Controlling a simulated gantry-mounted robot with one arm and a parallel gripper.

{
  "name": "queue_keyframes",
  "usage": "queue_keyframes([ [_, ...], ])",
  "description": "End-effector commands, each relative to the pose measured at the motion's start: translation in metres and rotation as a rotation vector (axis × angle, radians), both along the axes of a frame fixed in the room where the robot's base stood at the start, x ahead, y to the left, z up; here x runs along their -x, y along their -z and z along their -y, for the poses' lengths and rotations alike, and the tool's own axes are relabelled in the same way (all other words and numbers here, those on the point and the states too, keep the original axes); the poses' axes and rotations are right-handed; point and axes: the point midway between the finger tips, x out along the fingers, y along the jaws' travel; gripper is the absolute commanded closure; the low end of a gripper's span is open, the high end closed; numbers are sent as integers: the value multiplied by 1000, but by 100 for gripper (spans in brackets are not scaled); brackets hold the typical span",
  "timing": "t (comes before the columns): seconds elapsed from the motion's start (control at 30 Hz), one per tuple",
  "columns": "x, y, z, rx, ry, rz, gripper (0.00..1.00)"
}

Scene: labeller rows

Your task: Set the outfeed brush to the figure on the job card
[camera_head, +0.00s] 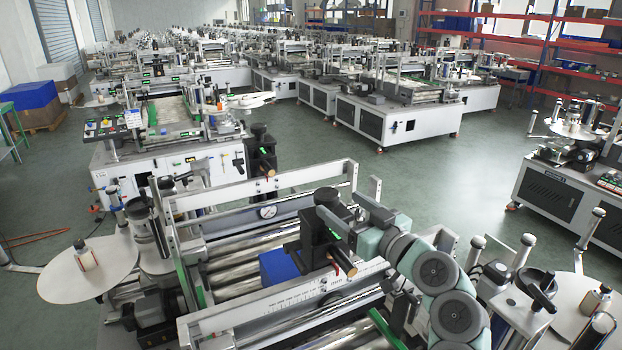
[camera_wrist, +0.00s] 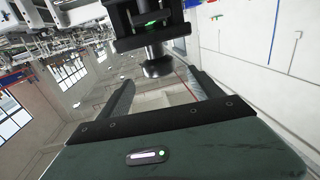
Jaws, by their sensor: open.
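My gripper (camera_wrist: 160,78) is open; in the wrist view its two dark fingers stand apart, with a metal knob (camera_wrist: 157,62) under a black block showing between their ends. I cannot tell whether they touch it. In the head view my teal arm comes in from the right and ends beside a black block (camera_head: 315,238) with a green display and an orange-tipped handle, above a white scale bar (camera_head: 300,296). The display is too small to read. I cannot tell which part is the outfeed brush, and no job card can be made out for certain.
A similar black block (camera_head: 262,150) stands on the far side of the near machine. A metal frame bar (camera_head: 260,188), rollers and a blue box (camera_head: 277,268) lie close to the arm. A label reel disc (camera_head: 87,268) is at left. Open floor (camera_head: 440,185) lies behind.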

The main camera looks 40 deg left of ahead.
Motion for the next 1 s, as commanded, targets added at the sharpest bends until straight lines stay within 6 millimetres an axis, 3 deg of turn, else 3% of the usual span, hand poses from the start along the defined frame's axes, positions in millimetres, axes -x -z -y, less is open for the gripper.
queue_keyframes([
  [0.3, -11, -3, -59, 2, -3, -2, 25],
  [0.5, -18, -1, -85, 0, 0, -3, 25],
  [0.7, -20, 0, -96, 1, 0, -2, 25],
  [1.0, -21, 0, -97, 0, 2, -2, 25],
])
